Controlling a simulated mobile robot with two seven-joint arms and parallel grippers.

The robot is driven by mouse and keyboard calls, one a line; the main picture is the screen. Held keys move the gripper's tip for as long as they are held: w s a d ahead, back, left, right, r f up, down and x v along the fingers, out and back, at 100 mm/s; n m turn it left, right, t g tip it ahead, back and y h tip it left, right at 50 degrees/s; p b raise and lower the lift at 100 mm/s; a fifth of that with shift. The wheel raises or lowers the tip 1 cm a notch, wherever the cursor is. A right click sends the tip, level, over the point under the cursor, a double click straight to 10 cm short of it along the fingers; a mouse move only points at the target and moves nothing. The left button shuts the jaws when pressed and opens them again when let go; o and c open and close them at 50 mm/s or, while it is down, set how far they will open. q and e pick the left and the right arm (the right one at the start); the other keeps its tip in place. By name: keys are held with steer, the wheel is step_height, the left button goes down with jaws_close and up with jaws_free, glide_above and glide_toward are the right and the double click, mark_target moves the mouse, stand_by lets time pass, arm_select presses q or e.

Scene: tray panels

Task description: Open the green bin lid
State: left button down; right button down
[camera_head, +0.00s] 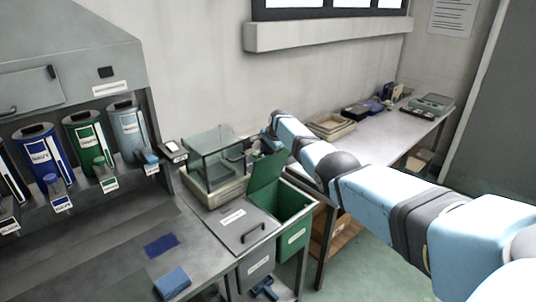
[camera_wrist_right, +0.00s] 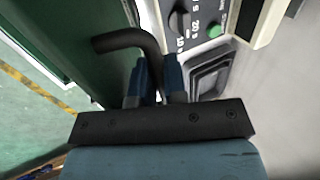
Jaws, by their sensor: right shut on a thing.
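The green bin lid (camera_head: 266,170) stands raised, close to upright, at the back edge of the green bin (camera_head: 294,240), whose inside shows open. In the right wrist view, the lid (camera_wrist_right: 75,25) fills the upper left, and its black bent handle (camera_wrist_right: 122,40) runs down between the blue fingertips. My right gripper (camera_wrist_right: 156,82) is shut on that handle. In the head view the wrist end of my right arm is behind the lid's top, and the fingers are mostly hidden. My left gripper is in neither view.
A grey lid with a handle (camera_head: 236,229) lies closed left of the green bin. A clear-covered box (camera_head: 213,160) stands just behind, close to the raised lid. A panel with a knob and green button (camera_wrist_right: 214,27) is close by my right fingers.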

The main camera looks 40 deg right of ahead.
steer(key=shift+w, duration=0.15)
stand_by(0.3)
steer(key=c, duration=1.5)
jaws_free()
steer(key=shift+o, duration=0.2)
steer(key=shift+r, duration=0.1)
steer(key=shift+r+p, duration=0.3)
steer(key=p+v, duration=0.1)
steer(key=v, duration=0.3)
steer(key=shift+s+r, duration=0.25)
steer(key=shift+r, duration=0.05)
steer(key=v, duration=0.8)
